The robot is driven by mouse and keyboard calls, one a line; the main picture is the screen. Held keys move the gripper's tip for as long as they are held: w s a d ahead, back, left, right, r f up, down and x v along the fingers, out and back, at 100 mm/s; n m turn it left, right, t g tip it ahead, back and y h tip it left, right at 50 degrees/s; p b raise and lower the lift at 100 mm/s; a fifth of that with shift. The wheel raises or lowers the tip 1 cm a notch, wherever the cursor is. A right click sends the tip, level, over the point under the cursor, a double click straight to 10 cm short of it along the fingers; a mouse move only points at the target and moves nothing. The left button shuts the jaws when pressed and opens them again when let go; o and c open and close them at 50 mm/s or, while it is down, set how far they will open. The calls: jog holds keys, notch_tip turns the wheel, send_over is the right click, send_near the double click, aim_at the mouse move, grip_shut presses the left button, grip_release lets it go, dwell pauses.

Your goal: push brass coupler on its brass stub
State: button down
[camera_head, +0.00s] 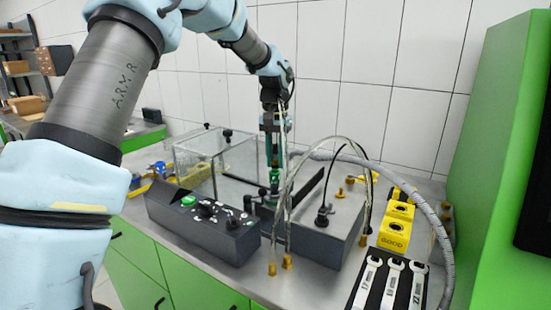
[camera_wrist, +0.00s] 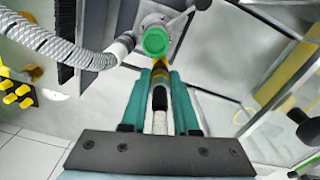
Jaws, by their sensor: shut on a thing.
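My gripper (camera_wrist: 160,95) has its two teal fingers closed around a slim hose end in the wrist view. The piece between the fingers has a white and a black part, with brass (camera_wrist: 160,66) at its far end; I take this as the brass coupler. The brass end lies just below a round green cap (camera_wrist: 156,41) on a grey fitting. I cannot tell whether coupler and stub touch, since the stub is not clearly visible. In the head view my gripper (camera_head: 273,165) points down behind the grey test bench, and the held piece is hidden there.
A grey corrugated hose (camera_head: 425,205) arches at the right. Clear hoses with brass ends (camera_head: 287,262) hang at the front. A control box (camera_head: 200,225), a clear-walled enclosure (camera_head: 215,160), a yellow GOOD box (camera_head: 394,236) and several wrenches (camera_head: 390,285) surround the bench.

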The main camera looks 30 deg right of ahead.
jog(key=shift+f, duration=0.1)
dwell(0.6)
jog(key=shift+f, duration=0.7)
jog(key=shift+f+b, duration=0.35)
jog(key=shift+f, duration=0.25)
dwell(1.0)
jog(key=c, duration=0.6)
grip_release()
jog(key=shift+r+p, duration=2.75)
jog(key=shift+r, duration=0.85)
jog(key=shift+s+f, duration=0.1)
